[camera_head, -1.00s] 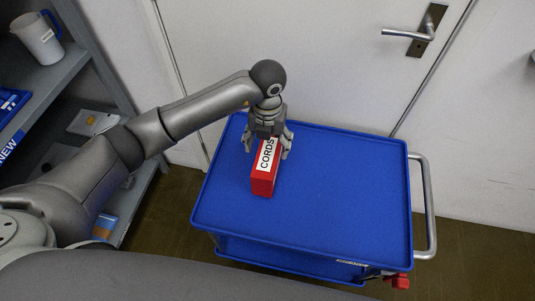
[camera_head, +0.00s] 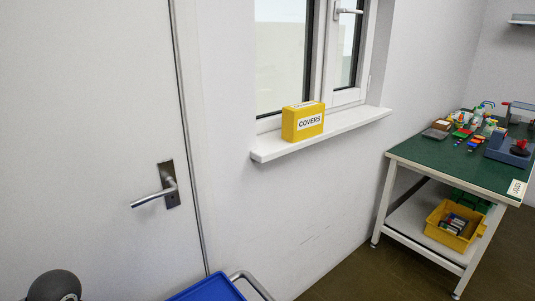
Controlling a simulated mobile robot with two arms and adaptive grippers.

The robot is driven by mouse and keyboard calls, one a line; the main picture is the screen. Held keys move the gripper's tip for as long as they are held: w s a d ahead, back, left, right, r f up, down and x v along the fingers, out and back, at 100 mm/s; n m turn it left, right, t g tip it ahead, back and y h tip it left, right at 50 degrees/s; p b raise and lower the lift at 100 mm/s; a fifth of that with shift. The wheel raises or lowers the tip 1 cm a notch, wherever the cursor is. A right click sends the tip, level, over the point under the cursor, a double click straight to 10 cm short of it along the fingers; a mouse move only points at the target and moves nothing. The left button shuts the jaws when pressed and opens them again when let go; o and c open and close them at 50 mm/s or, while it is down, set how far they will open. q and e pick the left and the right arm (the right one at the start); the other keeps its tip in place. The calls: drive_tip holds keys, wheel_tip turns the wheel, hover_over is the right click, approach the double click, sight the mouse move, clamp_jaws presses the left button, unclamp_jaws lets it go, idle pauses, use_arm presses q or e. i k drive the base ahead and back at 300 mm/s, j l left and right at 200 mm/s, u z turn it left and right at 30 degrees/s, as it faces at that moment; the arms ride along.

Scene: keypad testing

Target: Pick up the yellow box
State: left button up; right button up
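The yellow box (camera_head: 302,121) stands upright on the white window sill (camera_head: 326,133), in the middle of the head view. A white label on its front reads "COVERS". Nothing touches it apart from the sill. A dark round joint of my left arm shows at the bottom left corner, well away from the box. My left gripper is out of the picture now, and so is my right gripper.
A closed door with a handle (camera_head: 160,190) is at the left. A blue cart (camera_head: 208,290) with a metal push handle shows at the bottom edge. A green-topped workbench (camera_head: 425,152) with small items stands at the right, a yellow bin (camera_head: 432,230) on its lower shelf. Floor shows between cart and bench.

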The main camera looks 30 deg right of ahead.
sight(302, 121)
drive_tip(key=z, duration=1.25)
